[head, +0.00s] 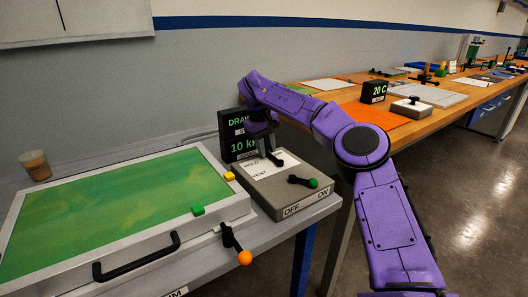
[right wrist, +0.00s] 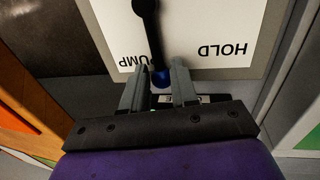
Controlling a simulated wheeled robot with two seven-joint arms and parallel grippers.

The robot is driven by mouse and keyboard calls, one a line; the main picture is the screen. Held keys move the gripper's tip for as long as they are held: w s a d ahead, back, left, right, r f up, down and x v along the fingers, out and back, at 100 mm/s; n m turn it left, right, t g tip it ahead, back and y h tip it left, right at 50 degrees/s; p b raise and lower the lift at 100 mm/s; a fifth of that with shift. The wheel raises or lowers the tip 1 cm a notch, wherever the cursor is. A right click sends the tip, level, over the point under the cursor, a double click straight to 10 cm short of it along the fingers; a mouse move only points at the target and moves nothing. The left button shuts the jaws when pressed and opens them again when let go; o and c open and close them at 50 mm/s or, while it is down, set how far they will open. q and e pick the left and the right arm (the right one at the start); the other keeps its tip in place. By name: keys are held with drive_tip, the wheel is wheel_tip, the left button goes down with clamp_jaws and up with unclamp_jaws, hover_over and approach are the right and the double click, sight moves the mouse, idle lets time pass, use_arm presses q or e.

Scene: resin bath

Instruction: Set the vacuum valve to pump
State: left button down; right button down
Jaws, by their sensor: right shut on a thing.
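The vacuum valve is a black lever with a blue knob (right wrist: 161,77) over a white label card (right wrist: 215,30) in the right wrist view. The card reads PUMP at left and HOLD at right, both upside down. The lever points down between the words, nearer PUMP. My right gripper (right wrist: 158,72) is shut on the lever's blue knob end. In the head view my right gripper (head: 272,157) reaches down over the grey valve box (head: 270,197), hiding part of the card and the lever. My left gripper is not in view.
The box also carries an OFF/ON lever with a green knob (head: 312,183). A black display (head: 239,137) reading about 10 stands behind. At left is a green-topped bath (head: 228,209) with an orange-knobbed lever (head: 244,257) and a brown cup (head: 36,165). A wooden bench (head: 400,125) lies behind my arm.

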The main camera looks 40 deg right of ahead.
drive_tip(key=shift+d, duration=0.15)
idle(0.3)
drive_tip(key=c, duration=1.2)
unclamp_jaws()
drive_tip(key=shift+o, duration=0.2)
wheel_tip(320, 180, up, 10)
drive_tip(key=a+p, duration=0.2)
drive_tip(key=p, duration=0.1)
drive_tip(key=shift+r, duration=0.2)
drive_tip(key=shift+w, duration=0.1)
